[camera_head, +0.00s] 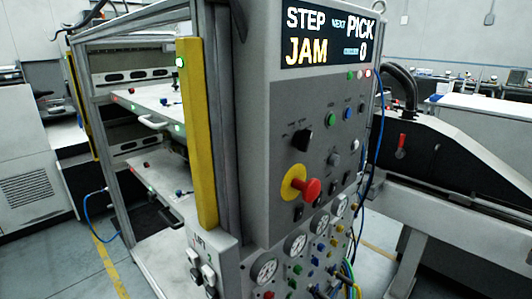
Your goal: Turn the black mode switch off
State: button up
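The black mode switch (302,140) is a rotary knob on the grey control panel (262,135) of the machine, in the upper left part of the panel. Small labels sit around it, too small to read. Its knob looks turned at a slant, but I cannot tell which position it is set to. My gripper is not in view, and nothing touches the switch.
A red mushroom button (311,188) with a yellow collar juts out just below the switch. A display (330,37) above reads STEP, PICK, JAM. Gauges (295,242) and cables are below.

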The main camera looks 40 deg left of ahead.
aim_at(301, 141)
jog(key=k+l+u, duration=0.1)
jog(key=k+u, duration=0.15)
jog(key=u, duration=0.2)
jog(key=k+u, duration=0.2)
jog(key=u, duration=0.2)
jog(key=k+j+u, duration=0.1)
jog(key=k+u, duration=0.15)
jog(key=u, duration=0.2)
jog(key=k+l+u, duration=0.2)
jog(key=u, duration=0.25)
jog(key=k+u, duration=0.45)
